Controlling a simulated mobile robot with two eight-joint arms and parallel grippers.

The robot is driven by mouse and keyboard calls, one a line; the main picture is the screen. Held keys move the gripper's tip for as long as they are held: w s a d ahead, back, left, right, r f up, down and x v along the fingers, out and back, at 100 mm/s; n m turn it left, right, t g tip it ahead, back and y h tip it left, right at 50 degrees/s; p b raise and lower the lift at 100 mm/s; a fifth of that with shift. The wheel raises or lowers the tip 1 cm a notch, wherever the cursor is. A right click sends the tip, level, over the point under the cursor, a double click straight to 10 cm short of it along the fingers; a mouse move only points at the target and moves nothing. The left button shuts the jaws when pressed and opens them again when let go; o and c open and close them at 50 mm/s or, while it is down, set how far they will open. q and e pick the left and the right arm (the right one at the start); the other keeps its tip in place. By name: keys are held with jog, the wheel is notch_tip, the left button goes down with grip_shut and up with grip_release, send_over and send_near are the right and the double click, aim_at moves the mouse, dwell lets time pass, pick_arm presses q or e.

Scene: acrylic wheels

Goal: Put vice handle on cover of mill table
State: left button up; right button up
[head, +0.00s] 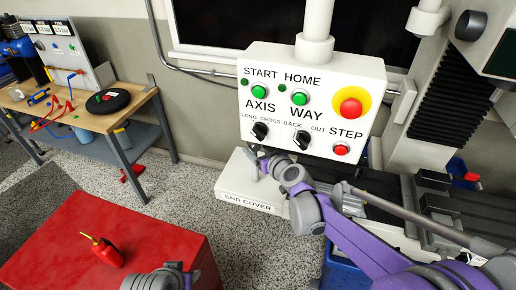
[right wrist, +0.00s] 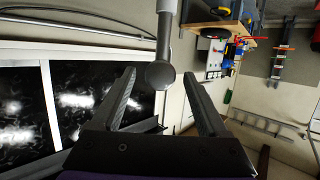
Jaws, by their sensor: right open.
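The white end cover (head: 247,203) of the mill table, labelled END COVER, is below the control panel in the head view. My right gripper (head: 263,161) is over the cover, just under the panel's left side. In the right wrist view my right gripper (right wrist: 162,88) is open, its two fingers wide apart. A grey rod with a rounded end (right wrist: 160,74) shows between the fingers, not clamped; I cannot tell whether it is the vice handle.
The control panel (head: 310,75) with buttons and knobs hangs close above the right gripper. A red box top (head: 150,240) with a red can (head: 106,252) is at the front left. A wooden workbench (head: 100,122) stands at the back left.

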jog(key=shift+r, duration=0.25)
jog(key=p+v, duration=0.1)
jog(key=v, duration=1.1)
jog(key=s+d+f+m+g+h, duration=0.1)
jog(key=s+d+f+g+h, duration=0.1)
jog(key=s, duration=0.6)
jog(key=s+d+f+m+g+h, duration=0.2)
jog(key=s+d+f, duration=0.3)
jog(key=s, duration=0.3)
jog(key=s+d+f+m+g+h, duration=0.2)
jog(key=s+d+f+g, duration=0.1)
jog(key=s, duration=0.5)
jog(key=shift+s+d+f+h, duration=0.3)
jog(key=shift+d+f, duration=0.4)
jog(key=shift+d, duration=0.45)
